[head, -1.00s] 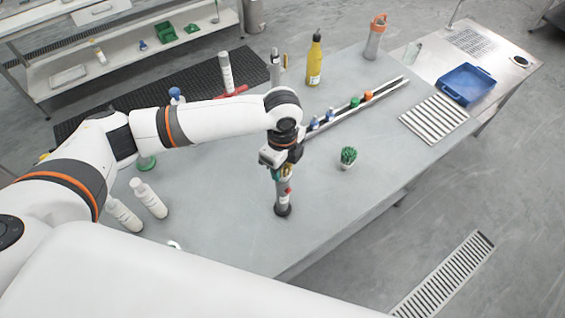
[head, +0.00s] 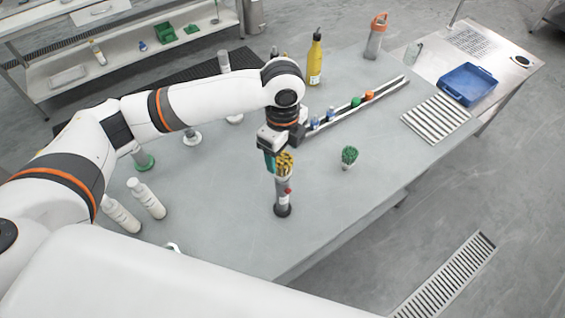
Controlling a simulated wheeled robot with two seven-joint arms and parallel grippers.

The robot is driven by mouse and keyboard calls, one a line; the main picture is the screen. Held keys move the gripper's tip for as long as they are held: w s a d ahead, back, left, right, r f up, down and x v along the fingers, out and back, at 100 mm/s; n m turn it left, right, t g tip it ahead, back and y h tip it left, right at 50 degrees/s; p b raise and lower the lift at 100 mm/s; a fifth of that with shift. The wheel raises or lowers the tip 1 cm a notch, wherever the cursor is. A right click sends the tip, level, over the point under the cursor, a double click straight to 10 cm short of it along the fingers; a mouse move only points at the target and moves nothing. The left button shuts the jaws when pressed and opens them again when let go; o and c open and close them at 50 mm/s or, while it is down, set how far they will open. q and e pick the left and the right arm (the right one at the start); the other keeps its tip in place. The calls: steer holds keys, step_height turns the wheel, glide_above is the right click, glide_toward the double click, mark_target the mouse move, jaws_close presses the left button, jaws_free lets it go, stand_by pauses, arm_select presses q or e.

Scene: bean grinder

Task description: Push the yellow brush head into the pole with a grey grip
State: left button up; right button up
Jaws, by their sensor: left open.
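The yellow brush head (head: 285,161) sits bristles up at the top of the upright pole with a grey grip (head: 283,197). The pole has a pale upper part, a red mark and a dark foot standing on the grey table. How deep the head sits in the pole cannot be told. My left gripper (head: 271,160) is open, just left of and partly above the yellow head, with a teal finger beside it. Whether finger and head touch is unclear. My right gripper is not in view.
A green brush head (head: 349,156) stands to the right on the table (head: 330,205). Behind is a rail (head: 340,116) with several small coloured pieces. White bottles (head: 147,198) stand at left. The front right table is clear.

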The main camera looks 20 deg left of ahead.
arm_select(q)
step_height(320, 180, up, 6)
steer(key=shift+r+b, duration=0.2)
steer(key=shift+b, duration=0.3)
